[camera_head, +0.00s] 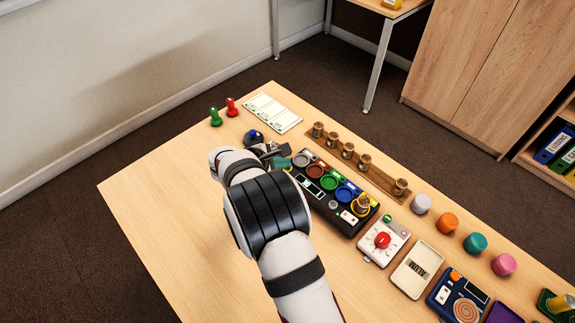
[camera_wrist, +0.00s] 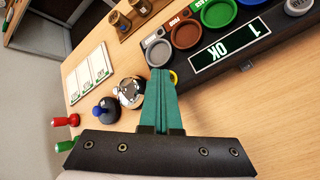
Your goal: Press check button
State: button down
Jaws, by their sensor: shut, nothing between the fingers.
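My gripper (camera_head: 283,162) has teal fingers, pressed together with nothing between them. In the wrist view the fingertips (camera_wrist: 160,75) are at the near end of the black sorting console (camera_head: 330,201), over or beside its edge. A small yellow piece (camera_wrist: 174,77) shows just right of the fingertips, partly hidden by them; I cannot tell if it is the check button or if the fingers touch it. The console's display (camera_wrist: 230,48) reads "1 OK" and its coloured round cups (camera_wrist: 186,34) line its far side. A brass weight (camera_head: 362,202) stands at the console's right end.
A silver, round-topped item (camera_wrist: 130,91) and a blue-topped stamp (camera_wrist: 105,110) stand left of the fingers. Red (camera_head: 232,107) and green (camera_head: 215,117) stamps and a white card (camera_head: 272,112) lie beyond. A wooden rack (camera_head: 381,179) with brass weights runs behind the console. The table's left front is clear.

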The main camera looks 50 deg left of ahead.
jog(key=shift+r, duration=0.9)
notch_tip(320, 180, up, 5)
dwell(0.8)
